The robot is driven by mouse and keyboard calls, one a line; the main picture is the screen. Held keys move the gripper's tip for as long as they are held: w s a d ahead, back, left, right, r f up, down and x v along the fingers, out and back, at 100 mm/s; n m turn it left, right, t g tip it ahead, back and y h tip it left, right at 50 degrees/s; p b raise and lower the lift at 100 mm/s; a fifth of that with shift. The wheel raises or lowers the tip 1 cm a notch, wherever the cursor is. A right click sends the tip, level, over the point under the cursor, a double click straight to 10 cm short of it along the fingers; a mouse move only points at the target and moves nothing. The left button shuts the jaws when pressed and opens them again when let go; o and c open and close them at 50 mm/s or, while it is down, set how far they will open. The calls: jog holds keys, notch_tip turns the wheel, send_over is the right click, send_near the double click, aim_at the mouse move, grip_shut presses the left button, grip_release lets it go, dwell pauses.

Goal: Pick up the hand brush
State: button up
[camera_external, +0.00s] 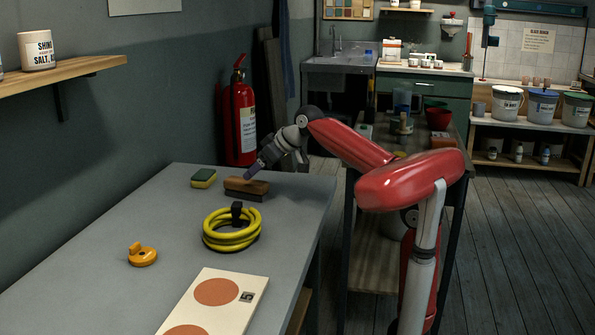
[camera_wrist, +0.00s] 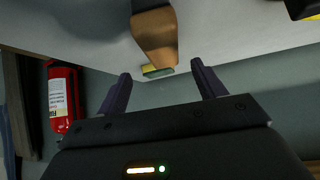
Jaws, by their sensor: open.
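The hand brush (camera_external: 246,187) has a brown wooden back and dark bristles and lies on the grey table (camera_external: 178,225). In the wrist view the brush (camera_wrist: 156,38) shows as a wooden block with a dark end, ahead of the fingertips. My gripper (camera_external: 251,172) is at the brush's top in the outside view; I cannot tell whether it touches it. In the wrist view my gripper (camera_wrist: 160,78) has its two dark fingers spread wide with nothing between them.
A yellow and green sponge (camera_external: 204,178) lies left of the brush. A coiled yellow hose (camera_external: 231,240) lies in front of it, with an orange tape dispenser (camera_external: 142,257) further left. A red fire extinguisher (camera_external: 240,115) stands behind the table. The table's left front is clear.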

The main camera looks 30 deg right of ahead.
aim_at(242, 184)
jog(key=shift+w+a+f, duration=0.1)
jog(key=shift+w+f, duration=0.05)
jog(key=shift+f, duration=0.45)
jog(key=b+x, duration=0.1)
jog(key=x, duration=0.6)
jog(key=shift+a+f, duration=0.15)
jog(key=shift+a, duration=0.1)
jog(key=c, duration=1.1)
